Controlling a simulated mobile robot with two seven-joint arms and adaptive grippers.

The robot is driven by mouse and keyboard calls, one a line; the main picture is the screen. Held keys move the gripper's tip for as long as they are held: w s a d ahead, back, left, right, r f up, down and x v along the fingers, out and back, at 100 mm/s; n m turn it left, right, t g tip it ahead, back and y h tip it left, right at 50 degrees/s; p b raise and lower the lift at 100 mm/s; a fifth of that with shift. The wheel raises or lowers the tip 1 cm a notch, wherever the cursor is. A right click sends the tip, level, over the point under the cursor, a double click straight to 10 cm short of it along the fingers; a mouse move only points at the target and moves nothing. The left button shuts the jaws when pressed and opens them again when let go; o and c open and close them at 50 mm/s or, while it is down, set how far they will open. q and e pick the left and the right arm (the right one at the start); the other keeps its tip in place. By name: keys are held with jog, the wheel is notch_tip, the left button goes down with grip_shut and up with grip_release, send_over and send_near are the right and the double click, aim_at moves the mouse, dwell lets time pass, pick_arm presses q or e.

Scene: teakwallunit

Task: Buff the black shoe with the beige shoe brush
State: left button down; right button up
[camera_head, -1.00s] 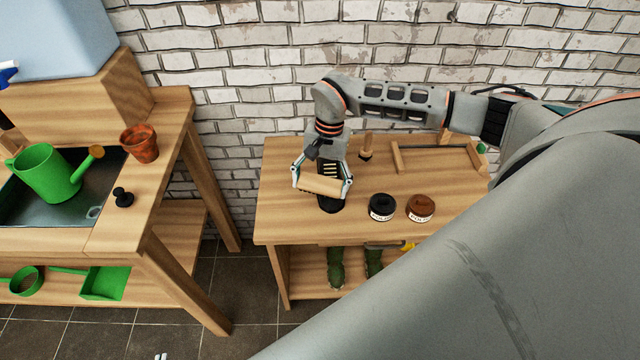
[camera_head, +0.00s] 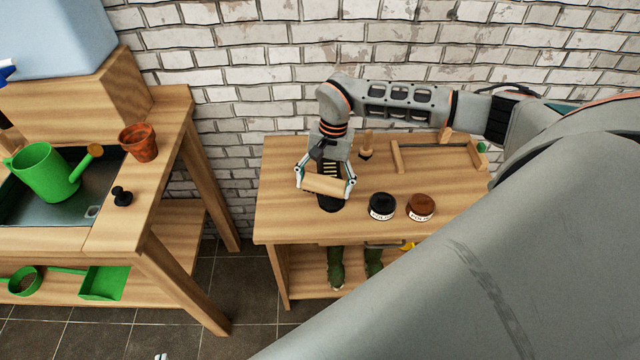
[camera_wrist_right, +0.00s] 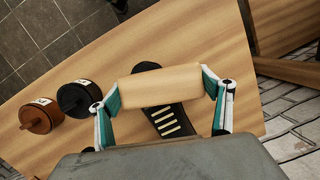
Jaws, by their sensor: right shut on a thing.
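The beige shoe brush (camera_head: 325,185) is held crosswise between the fingers of my right gripper (camera_head: 325,183). The right wrist view shows the brush (camera_wrist_right: 160,85) with a finger at each end. The black shoe (camera_head: 329,204) lies on the table directly below the brush, partly hidden by it and by the gripper. In the right wrist view the shoe (camera_wrist_right: 170,119) shows its pale laces, and its toe shows past the brush. I cannot tell whether brush and shoe touch. My left gripper is not in view.
A black polish tin (camera_head: 382,206) and a brown polish tin (camera_head: 420,207) stand right of the shoe. A small wooden-handled brush (camera_head: 367,147) and a wooden rack (camera_head: 436,157) are behind. The table (camera_head: 280,215) is clear at its left front. A potting bench (camera_head: 165,165) stands to the left.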

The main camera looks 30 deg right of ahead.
aim_at(338, 182)
jog(key=shift+s+d+r+p, duration=0.15)
jog(key=shift+s+d, duration=0.15)
jog(key=shift+d, duration=0.15)
jog(key=shift+s+d+f+p, duration=0.15)
jog(key=shift+s+d, duration=0.1)
jog(key=shift+d, duration=0.15)
jog(key=shift+s+d+p, duration=0.15)
jog(key=shift+s+d, duration=0.25)
jog(key=shift+d, duration=0.3)
jog(key=shift+s+d+p, duration=0.15)
jog(key=shift+s+d, duration=0.25)
jog(key=shift+d, duration=0.3)
jog(key=shift+w+a+r+p, duration=0.1)
jog(key=shift+w+a+p, duration=0.25)
jog(key=shift+a, duration=0.4)
jog(key=shift+c, duration=0.4)
jog(key=shift+w+a, duration=0.45)
jog(key=shift+a, duration=0.1)
jog(key=shift+w+a, duration=0.1)
jog(key=shift+a, duration=0.25)
jog(key=shift+w+a, duration=0.75)
jog(key=shift+a, duration=0.35)
